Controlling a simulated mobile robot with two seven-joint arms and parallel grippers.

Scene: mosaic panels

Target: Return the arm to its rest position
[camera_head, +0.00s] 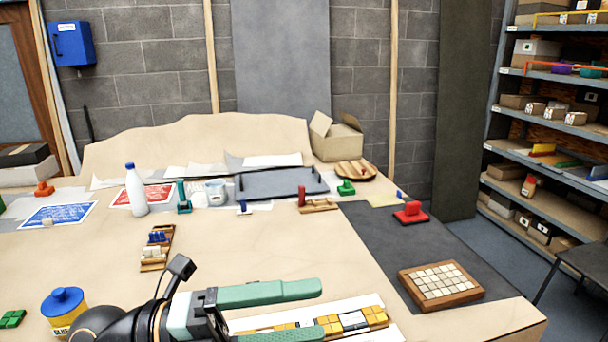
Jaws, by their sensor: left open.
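My left gripper (318,305) reaches in from the lower left, low over the front of the table. Its two green fingers are apart and nothing is between them except the view of a panel below. The panel (372,318) has yellow, white and dark tiles and lies on a white sheet beneath the fingers. The fingers and wrist hide part of it. I cannot tell the exact gap between the fingers and the panel. My right gripper is not in view.
A wooden tray of cream tiles (463,293) sits on the dark mat (372,232) at right. A yellow jar with a blue lid (63,307) stands near my left wrist. A rack with blue and white tiles (157,248), a white bottle (136,190) and a grey tray (280,182) stand farther back.

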